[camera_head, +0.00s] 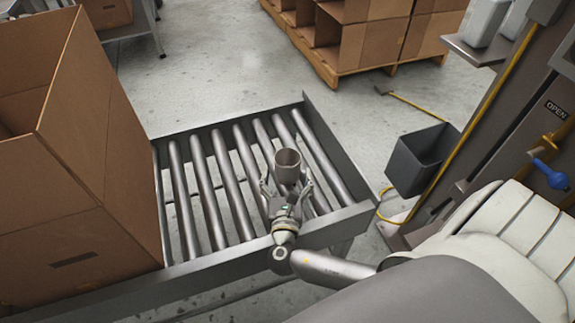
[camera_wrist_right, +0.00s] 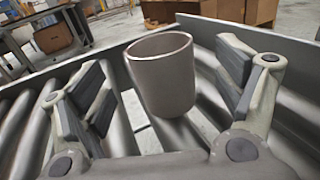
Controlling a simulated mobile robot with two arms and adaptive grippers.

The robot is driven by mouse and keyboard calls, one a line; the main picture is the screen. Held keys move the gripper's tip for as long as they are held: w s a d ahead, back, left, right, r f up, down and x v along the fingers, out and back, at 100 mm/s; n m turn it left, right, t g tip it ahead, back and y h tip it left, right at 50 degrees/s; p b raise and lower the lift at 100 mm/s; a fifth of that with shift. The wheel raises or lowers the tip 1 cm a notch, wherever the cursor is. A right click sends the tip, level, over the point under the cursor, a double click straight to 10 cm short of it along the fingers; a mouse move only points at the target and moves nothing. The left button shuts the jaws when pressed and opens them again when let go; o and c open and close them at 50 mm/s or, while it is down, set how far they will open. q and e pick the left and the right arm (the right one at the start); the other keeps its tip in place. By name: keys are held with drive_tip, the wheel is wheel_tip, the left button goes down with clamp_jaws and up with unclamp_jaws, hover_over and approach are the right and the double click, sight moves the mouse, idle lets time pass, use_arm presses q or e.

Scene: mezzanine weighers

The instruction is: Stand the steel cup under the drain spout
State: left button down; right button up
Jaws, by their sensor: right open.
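The steel cup (camera_head: 288,165) stands upright on the roller conveyor (camera_head: 222,180), near its right side. In the right wrist view the cup (camera_wrist_right: 163,75) is between and slightly beyond the open fingers. My right gripper (camera_head: 286,186) is open around the near side of the cup, with a gap showing at each finger in the wrist view (camera_wrist_right: 165,100). I cannot make out a drain spout for certain; a machine (camera_head: 500,140) with a blue-handled valve (camera_head: 550,173) stands at the right. My left gripper is not in view.
A large open cardboard box (camera_head: 110,150) sits on the conveyor's left. A dark grey bin (camera_head: 420,160) stands by the machine, near a yellow hose (camera_head: 390,205). Pallets of boxes (camera_head: 365,45) stand at the back. The conveyor has raised side rails (camera_head: 335,145).

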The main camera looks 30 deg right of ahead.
sight(288, 151)
drive_tip(key=b+x, duration=0.1)
drive_tip(key=x, duration=0.5)
drive_tip(key=shift+d, duration=0.1)
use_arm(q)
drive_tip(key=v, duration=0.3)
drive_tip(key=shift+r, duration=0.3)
use_arm(e)
drive_tip(key=c, duration=1.2)
drive_tip(key=shift+r, duration=0.1)
